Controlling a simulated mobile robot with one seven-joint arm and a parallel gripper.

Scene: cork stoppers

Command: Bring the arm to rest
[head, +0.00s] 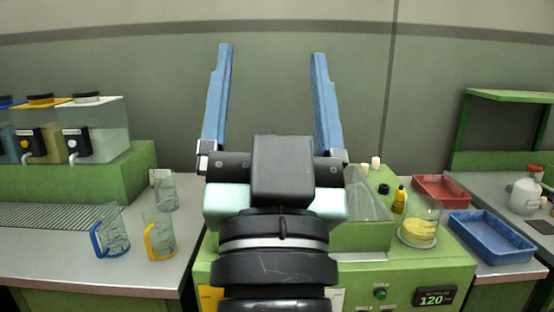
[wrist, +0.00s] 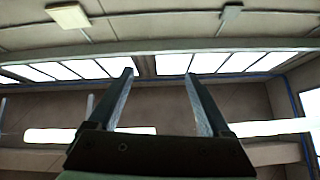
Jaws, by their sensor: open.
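My gripper (head: 274,75) stands upright in the middle of the head view, with its two blue fingers spread wide apart and nothing between them. It is raised in front of the wall, above the green bench unit. In the wrist view my gripper (wrist: 160,85) points up at the ceiling, and its fingers are apart and empty. Two small pale stoppers (head: 375,162) show just right of my gripper, on the green unit. A flask with a pale conical body (head: 368,200) is partly hidden behind my gripper. My arm hides the middle of the bench.
Glass mugs with a blue handle (head: 110,232) and a yellow handle (head: 160,235) stand on the left counter. Dispensers (head: 97,130) are behind them. A beaker with yellow contents (head: 420,225), a red tray (head: 440,190) and a blue tray (head: 492,238) are at right.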

